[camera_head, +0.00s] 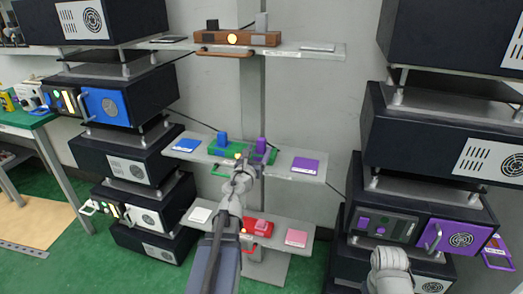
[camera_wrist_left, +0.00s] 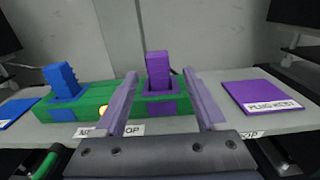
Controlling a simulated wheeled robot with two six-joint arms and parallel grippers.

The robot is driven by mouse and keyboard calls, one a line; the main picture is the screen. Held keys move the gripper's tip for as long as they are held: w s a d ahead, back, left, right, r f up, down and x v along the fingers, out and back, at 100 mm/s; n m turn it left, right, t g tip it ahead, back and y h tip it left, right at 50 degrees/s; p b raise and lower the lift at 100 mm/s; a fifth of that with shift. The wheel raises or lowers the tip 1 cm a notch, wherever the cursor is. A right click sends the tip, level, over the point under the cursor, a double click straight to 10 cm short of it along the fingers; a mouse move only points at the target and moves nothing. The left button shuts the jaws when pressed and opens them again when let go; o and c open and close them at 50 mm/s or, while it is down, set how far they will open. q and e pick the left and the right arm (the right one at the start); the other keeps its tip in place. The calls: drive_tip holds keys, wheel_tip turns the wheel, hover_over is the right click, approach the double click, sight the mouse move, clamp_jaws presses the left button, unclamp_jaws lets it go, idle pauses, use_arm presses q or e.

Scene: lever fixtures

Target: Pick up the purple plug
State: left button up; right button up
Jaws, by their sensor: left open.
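The purple plug (camera_head: 261,145) stands upright in a socket at the right end of the green block (camera_head: 222,151) on the middle shelf. In the left wrist view the purple plug (camera_wrist_left: 158,68) shows between and beyond the fingers, apart from both as far as I can tell. My left gripper (camera_head: 247,160) is open and empty in front of the green block; its two fingers (camera_wrist_left: 160,80) point toward the plug. The gripper and arm hide part of the block's front in the head view. My right gripper is not in view; only part of that arm shows at the lower right.
A blue plug (camera_wrist_left: 62,80) stands at the block's left end. A purple pad (camera_wrist_left: 265,95) lies right, a blue pad (camera_head: 186,145) left. Shelves above (camera_head: 330,55) and below (camera_head: 308,225) hold other fixtures. Dark equipment racks (camera_head: 440,140) flank both sides.

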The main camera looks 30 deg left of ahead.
use_arm(q)
drive_tip(key=shift+x, duration=3.9)
drive_tip(key=shift+s+a+f, duration=0.1)
drive_tip(key=shift+s, duration=0.05)
clamp_jaws()
